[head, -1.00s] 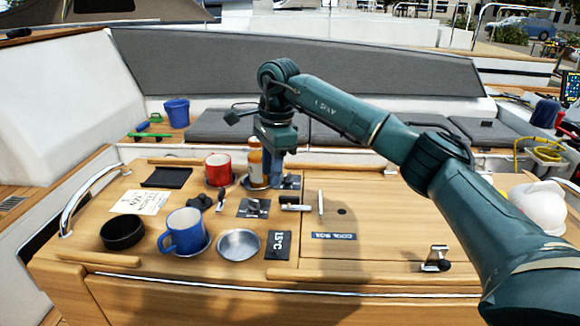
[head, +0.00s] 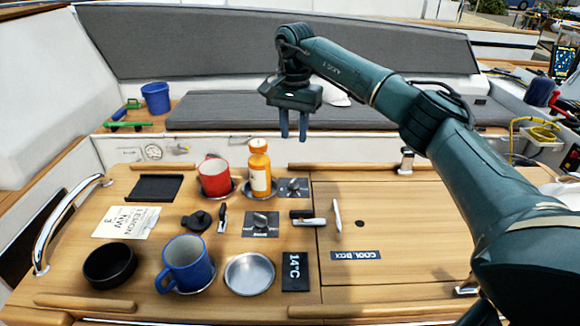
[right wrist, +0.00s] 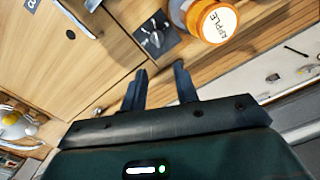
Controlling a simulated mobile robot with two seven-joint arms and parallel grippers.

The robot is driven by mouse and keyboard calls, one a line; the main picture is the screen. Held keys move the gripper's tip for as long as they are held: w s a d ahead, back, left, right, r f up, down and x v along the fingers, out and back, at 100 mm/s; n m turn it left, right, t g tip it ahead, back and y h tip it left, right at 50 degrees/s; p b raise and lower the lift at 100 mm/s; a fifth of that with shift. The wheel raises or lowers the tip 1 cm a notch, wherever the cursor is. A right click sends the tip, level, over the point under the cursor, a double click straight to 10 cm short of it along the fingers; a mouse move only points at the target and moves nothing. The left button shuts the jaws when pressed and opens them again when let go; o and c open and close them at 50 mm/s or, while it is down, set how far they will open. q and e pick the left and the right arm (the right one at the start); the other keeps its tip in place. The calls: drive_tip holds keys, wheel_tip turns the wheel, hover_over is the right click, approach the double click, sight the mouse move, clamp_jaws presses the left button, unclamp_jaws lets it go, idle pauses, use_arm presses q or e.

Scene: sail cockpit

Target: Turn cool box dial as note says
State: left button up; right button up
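Two dials on dark square plates sit on the wooden table top: one (head: 293,187) beside the orange bottle, one (head: 260,224) nearer me. The first dial also shows in the right wrist view (right wrist: 153,38). A black display (head: 295,272) reads 14°C. The label COOL BOX (head: 356,255) is on the lid at right. A paper note (head: 125,222) at left carries turned lettering, including LEMON and a 3; the rest is hard to read. My right gripper (head: 294,128) is open and empty, raised above and behind the dials. Its fingers also show in the right wrist view (right wrist: 160,88). My left gripper is out of view.
An orange-capped bottle (head: 260,172) stands close to the rear dial, with a red mug (head: 214,177) beside it. A blue mug (head: 188,264), metal bowl (head: 250,273) and black bowl (head: 110,264) are nearer. A white pen (head: 337,214) lies on the lid.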

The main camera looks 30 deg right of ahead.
sight(294, 179)
drive_tip(key=f, duration=0.4)
drive_tip(key=f+p, duration=0.1)
drive_tip(key=f, duration=0.3)
drive_tip(key=f+p, duration=0.1)
drive_tip(key=f, duration=0.3)
drive_tip(key=shift+s+a+f, duration=0.1)
drive_tip(key=shift+s+f, duration=0.05)
drive_tip(key=shift+s, duration=0.2)
clamp_jaws()
